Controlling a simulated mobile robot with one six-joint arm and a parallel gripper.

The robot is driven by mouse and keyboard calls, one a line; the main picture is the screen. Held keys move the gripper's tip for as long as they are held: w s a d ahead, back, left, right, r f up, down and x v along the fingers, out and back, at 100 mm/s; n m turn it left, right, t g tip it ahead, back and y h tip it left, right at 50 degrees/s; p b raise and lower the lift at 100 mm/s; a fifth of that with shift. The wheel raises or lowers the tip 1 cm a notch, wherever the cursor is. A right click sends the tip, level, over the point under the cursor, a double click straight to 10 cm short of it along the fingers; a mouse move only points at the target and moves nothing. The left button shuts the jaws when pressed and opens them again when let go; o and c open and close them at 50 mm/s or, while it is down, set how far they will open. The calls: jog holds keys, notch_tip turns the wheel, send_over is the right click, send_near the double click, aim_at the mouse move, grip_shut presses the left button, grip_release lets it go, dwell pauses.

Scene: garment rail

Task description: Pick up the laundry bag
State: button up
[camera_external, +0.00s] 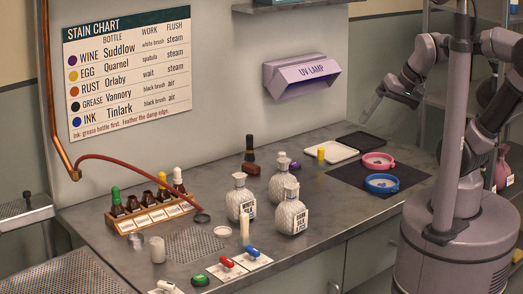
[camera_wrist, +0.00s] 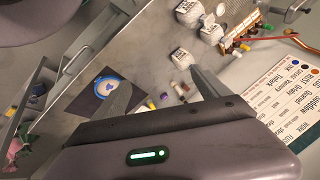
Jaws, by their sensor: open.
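I cannot tell which one is the laundry bag. My gripper (camera_external: 374,107) is above the counter's back right, apart from all of them. In the wrist view its fingers (camera_wrist: 162,90) are spread and empty.
A bottle rack (camera_external: 150,217) is at the left. A UV lamp (camera_external: 301,74) hangs on the wall.

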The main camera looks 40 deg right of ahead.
aim_at(291, 211)
jog(key=w+a+r+m+g+y+p, duration=0.25)
jog(key=w+a+r+p, duration=0.3)
jog(key=w+p, duration=0.3)
jog(key=w+a+f+m+g+p, duration=0.2)
jog(key=w+a+f+m+p, duration=0.3)
jog(key=p, duration=0.3)
jog(key=a+f+m, duration=0.1)
jog(key=a+f, duration=0.1)
jog(key=f, duration=0.4)
jog(key=a+f+m+g, duration=0.1)
jog(key=a+f+m, duration=0.1)
jog(key=f, duration=0.4)
jog(key=a+f+m+p, duration=0.1)
jog(key=a+f, duration=0.2)
jog(key=f, duration=0.4)
jog(key=shift+s+a+f+m+g+h, duration=0.1)
jog(key=shift+s+a+m+g+h, duration=0.15)
jog(key=shift+s+a+m, duration=0.15)
jog(key=x, duration=0.2)
jog(key=b+x, duration=0.1)
jog(key=x, duration=0.3)
jog(key=shift+s+a, duration=0.3)
jog(key=shift+r, duration=0.3)
jog(key=c, duration=1.7)
